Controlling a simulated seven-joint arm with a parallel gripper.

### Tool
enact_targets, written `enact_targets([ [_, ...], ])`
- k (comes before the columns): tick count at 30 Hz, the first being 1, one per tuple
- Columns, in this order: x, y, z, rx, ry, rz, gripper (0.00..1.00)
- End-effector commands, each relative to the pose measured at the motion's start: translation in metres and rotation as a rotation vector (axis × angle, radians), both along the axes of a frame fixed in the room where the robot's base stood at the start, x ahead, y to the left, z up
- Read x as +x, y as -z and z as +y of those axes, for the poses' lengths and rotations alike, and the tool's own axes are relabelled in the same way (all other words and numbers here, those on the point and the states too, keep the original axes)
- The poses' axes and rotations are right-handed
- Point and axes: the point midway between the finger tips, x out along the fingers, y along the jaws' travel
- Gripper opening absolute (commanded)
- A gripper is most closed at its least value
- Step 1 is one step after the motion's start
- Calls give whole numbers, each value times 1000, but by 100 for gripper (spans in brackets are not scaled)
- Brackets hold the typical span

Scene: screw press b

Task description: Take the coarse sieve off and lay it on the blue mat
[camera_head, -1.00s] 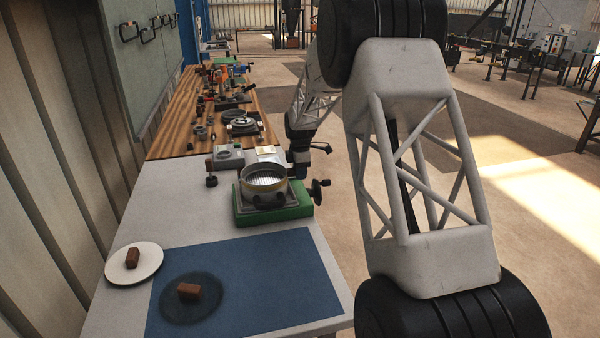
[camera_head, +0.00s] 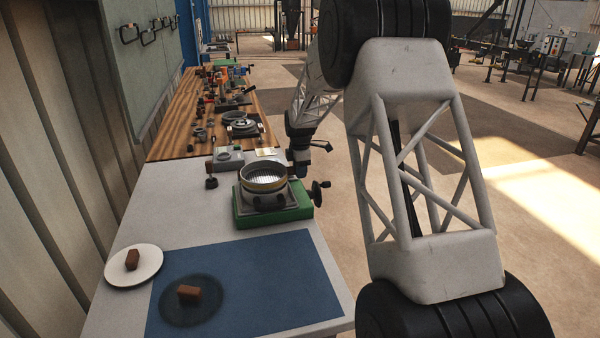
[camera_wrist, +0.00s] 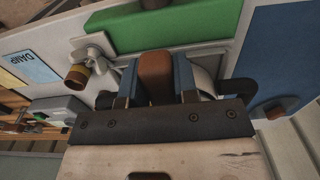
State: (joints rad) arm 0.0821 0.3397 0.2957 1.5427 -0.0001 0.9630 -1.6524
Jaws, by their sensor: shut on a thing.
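The coarse sieve (camera_head: 264,183), a round metal ring with a bright mesh, is over the green press (camera_head: 243,215). Its lower band shows just above the press's pale top; I cannot tell whether they touch. In the wrist view my gripper (camera_wrist: 156,66) has its blue fingers shut on a brown upright grip (camera_wrist: 155,76), which I take to be the sieve's handle. In the head view my arm comes down just behind and right of the sieve, and the fingers are hidden. The blue mat (camera_head: 285,270) lies in front of the press and shows at the right in the wrist view (camera_wrist: 280,50).
A dark round plate (camera_head: 205,315) with a brown block (camera_head: 189,293) lies on the mat's left part. A white plate (camera_head: 150,272) with another brown block (camera_head: 132,260) is left of it. The mat's right part is clear. A black handwheel (camera_head: 317,192) sticks out right of the press.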

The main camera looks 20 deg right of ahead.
Motion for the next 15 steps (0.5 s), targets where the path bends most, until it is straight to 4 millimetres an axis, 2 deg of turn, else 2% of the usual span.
enact_targets([
  [15, 0, -12, 0, 0, 0, 0, 0],
])
